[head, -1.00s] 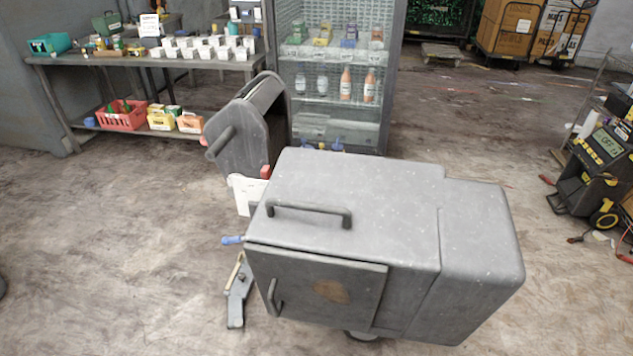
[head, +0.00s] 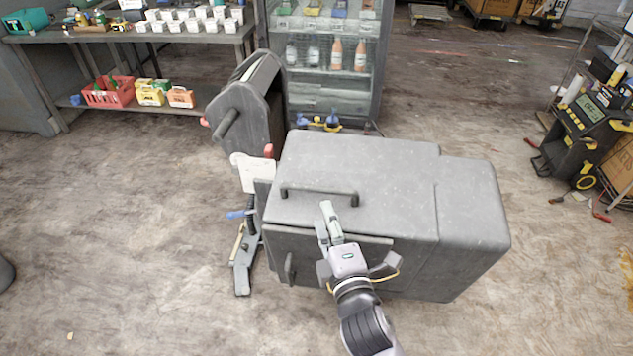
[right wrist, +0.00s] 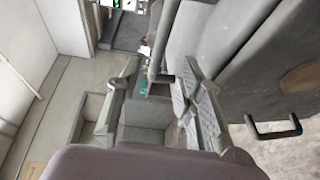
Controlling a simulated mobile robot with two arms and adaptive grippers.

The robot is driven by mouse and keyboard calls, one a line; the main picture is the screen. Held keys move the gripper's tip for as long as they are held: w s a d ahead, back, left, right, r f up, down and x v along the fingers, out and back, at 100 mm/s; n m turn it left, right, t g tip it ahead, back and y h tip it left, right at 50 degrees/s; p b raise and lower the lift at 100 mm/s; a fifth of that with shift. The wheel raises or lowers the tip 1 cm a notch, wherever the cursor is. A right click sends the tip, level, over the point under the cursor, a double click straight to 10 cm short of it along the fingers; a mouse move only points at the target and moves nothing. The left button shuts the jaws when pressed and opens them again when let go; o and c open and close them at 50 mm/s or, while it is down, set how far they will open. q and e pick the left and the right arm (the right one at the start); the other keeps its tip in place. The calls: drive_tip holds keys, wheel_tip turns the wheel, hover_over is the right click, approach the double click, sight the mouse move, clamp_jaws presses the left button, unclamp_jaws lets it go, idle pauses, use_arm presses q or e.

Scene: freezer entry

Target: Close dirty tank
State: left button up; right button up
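A grey boxy machine (head: 385,165) stands mid-floor in the head view. It has a bar handle (head: 300,190) on its top and a front panel (head: 305,245) with a smaller handle (head: 289,268). My right gripper (head: 329,215) is over the machine's front top edge, by the right part of the top handle. In the right wrist view its fingers (right wrist: 160,75) are apart, and the bar handle (right wrist: 161,40) shows between them; I cannot tell contact. The front panel's handle (right wrist: 275,130) shows at right. My arm hides part of the panel. My left gripper is out of view.
The machine's upright part (head: 243,110) rises behind left. A workbench (head: 130,40) with boxes and a red basket (head: 108,92) stands at back left, a glass-fronted cabinet (head: 325,60) behind. Black equipment (head: 585,130) stands at right.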

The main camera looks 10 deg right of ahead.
sight(318, 192)
drive_tip(key=w, duration=0.3)
drive_tip(key=w+p, duration=0.1)
drive_tip(key=w, duration=0.2)
drive_tip(key=w+p, duration=0.1)
drive_tip(key=w, duration=0.2)
drive_tip(key=shift+w+a+f, duration=0.2)
drive_tip(key=shift+w+a, duration=0.15)
drive_tip(key=shift+c, duration=0.2)
clamp_jaws()
